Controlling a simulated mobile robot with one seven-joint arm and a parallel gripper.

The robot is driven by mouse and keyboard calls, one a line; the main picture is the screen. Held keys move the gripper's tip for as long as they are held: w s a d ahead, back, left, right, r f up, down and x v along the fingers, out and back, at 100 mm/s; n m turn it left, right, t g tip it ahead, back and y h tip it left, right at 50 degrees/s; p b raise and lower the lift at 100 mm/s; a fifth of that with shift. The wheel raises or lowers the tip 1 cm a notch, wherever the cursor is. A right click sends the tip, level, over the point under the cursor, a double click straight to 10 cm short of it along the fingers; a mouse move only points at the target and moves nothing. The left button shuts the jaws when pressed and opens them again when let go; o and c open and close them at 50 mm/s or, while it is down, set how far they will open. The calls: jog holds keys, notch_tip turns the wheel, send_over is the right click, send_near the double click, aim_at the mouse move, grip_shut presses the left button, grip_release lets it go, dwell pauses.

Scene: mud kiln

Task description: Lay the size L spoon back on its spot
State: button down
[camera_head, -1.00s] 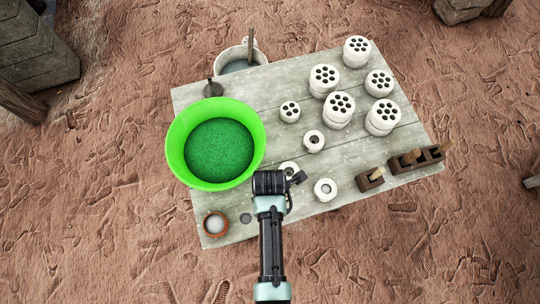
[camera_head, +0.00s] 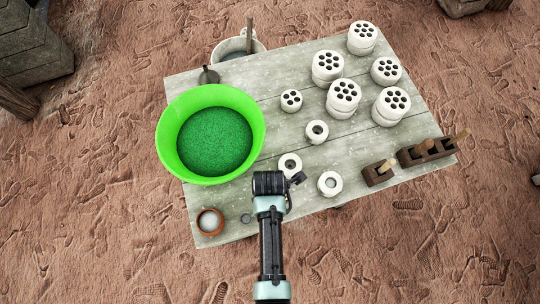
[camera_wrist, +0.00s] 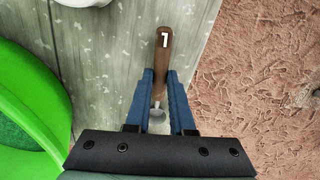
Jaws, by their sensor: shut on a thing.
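The spoon has a brown handle (camera_wrist: 163,45) with a white mark that looks like an upside-down L. In the wrist view my gripper (camera_wrist: 160,82) is shut on the spoon, its blue fingers on either side of the lower handle. A pale metal end of the spoon (camera_wrist: 156,123) shows between the fingers, partly hidden. The weathered grey table (camera_head: 240,225) lies below the spoon; I cannot tell whether they touch. In the head view my arm's end is over the table's front part, and the spoon and fingertips are hidden. I cannot make out its spot.
A bright green basin (camera_head: 168,148) with green grains stands left of my arm. White ring pieces (camera_head: 330,184) and several holed white cylinders (camera_head: 362,40) stand to the right. Brown wooden blocks (camera_head: 378,174) line the right front edge. A small brown pot (camera_head: 210,222) stands front left.

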jog(key=shift+f, duration=0.25)
dwell(0.5)
jog(key=shift+c, duration=0.7)
grip_release()
jog(key=shift+r+p, duration=3.05)
jog(key=shift+p, duration=0.1)
